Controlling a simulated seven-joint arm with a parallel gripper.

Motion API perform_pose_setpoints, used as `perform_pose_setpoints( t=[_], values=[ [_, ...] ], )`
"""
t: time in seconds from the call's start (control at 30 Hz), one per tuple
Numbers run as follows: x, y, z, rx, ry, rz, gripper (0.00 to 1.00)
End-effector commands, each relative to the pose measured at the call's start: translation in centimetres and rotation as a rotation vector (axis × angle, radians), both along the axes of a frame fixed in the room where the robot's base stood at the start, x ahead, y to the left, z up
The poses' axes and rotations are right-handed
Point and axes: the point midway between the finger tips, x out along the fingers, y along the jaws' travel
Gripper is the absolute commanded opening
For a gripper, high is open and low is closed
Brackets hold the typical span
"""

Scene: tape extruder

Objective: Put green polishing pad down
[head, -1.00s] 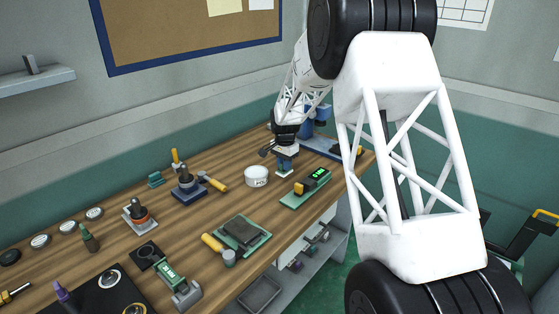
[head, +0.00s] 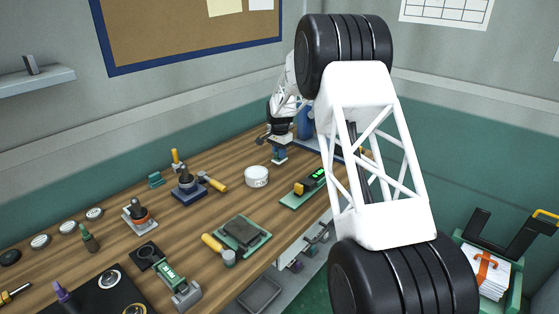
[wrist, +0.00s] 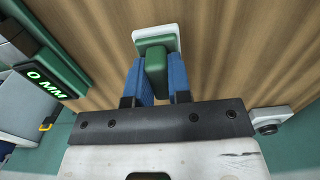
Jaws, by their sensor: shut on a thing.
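The green polishing pad (wrist: 155,55), a green block on a pale base plate, sits between the two blue fingers of my gripper (wrist: 155,75) in the wrist view. The gripper is shut on its green upper part. The pale base faces the wooden workbench (head: 222,195); I cannot tell whether it touches the wood. In the head view my gripper (head: 279,154) is over the far part of the bench, behind the white tub, and the pad is too small there to make out clearly.
A white tub (head: 256,176) stands in front of my gripper. A green gauge with a lit display (head: 305,187) is to its right and shows at the wrist view's left (wrist: 47,80). A blue machine (head: 306,119) stands behind.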

Motion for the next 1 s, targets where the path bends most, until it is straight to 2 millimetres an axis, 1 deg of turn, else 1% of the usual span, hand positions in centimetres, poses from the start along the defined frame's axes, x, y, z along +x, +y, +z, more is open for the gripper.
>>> perform_pose_setpoints(
  t=[0.37, 0.47, 0.73, 1.0],
  values=[
    [0.1, 0.0, -0.1, 0.0, 0.0, 0.0, 0.0],
    [0.1, 0.0, -0.7, 0.0, 0.001, 0.0, 0.0],
    [0.1, 0.0, -3.1, 0.0, 0.0, 0.0, 0.0],
    [0.1, 0.0, -3.5, 0.0, 0.0, 0.0, 0.0]
  ],
)
